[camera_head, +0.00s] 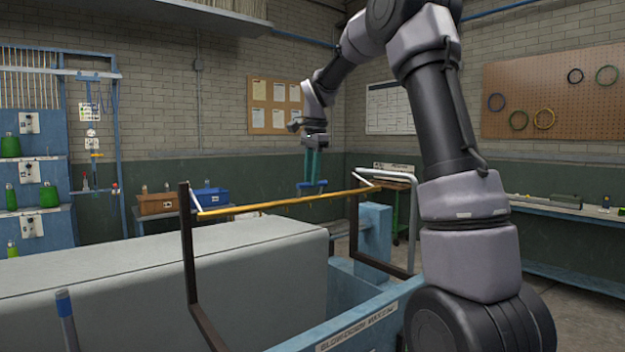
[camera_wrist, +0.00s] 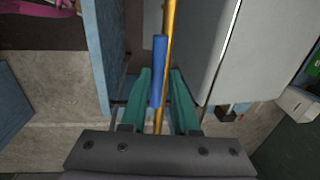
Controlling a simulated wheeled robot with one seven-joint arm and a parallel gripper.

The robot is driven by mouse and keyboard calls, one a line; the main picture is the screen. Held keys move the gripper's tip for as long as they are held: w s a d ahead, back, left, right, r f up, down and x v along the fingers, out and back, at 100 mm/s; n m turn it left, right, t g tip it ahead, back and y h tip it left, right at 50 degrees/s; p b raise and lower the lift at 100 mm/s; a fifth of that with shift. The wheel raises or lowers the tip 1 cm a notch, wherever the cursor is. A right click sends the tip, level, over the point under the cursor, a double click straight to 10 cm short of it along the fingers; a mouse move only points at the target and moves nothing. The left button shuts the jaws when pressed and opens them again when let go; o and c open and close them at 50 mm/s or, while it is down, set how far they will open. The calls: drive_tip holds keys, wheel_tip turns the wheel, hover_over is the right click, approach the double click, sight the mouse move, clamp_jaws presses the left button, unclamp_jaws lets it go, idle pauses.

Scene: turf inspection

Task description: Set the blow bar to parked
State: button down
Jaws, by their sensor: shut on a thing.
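The blow bar appears to be the long yellow bar (camera_head: 270,204) between two dark upright posts, above a pale grey box. A short blue grip (camera_head: 318,186) sits on it toward its right part. My gripper (camera_head: 312,178) reaches down to this grip from above, with teal fingers. In the wrist view the yellow bar (camera_wrist: 169,22) runs up the picture and the blue grip (camera_wrist: 158,68) lies along it. My gripper (camera_wrist: 160,85) has its fingers on either side of the blue grip, shut on it. The exact contact is partly hidden in the head view.
A blue trough (camera_head: 395,298) with a partly readable label stands below the bar, beside the grey box (camera_head: 150,275). A white tube rail (camera_head: 405,172) rises on the right. A blue upright handle (camera_head: 64,308) is at front left. A bench (camera_head: 570,211) lines the right wall.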

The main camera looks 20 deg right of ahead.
drive_tip(key=shift+w+a+r, duration=0.2)
drive_tip(key=shift+w, duration=0.05)
drive_tip(key=c, duration=0.8)
unclamp_jaws()
drive_tip(key=shift+w+a+f, duration=0.1)
drive_tip(key=shift+w+f, duration=0.1)
drive_tip(key=shift+o, duration=0.2)
drive_tip(key=shift+s, duration=0.1)
wheel_tip(320, 180, up, 11)
drive_tip(key=s, duration=0.1)
drive_tip(key=shift+s+d, duration=0.15)
drive_tip(key=shift+d, duration=0.25)
drive_tip(key=shift+f, duration=0.1)
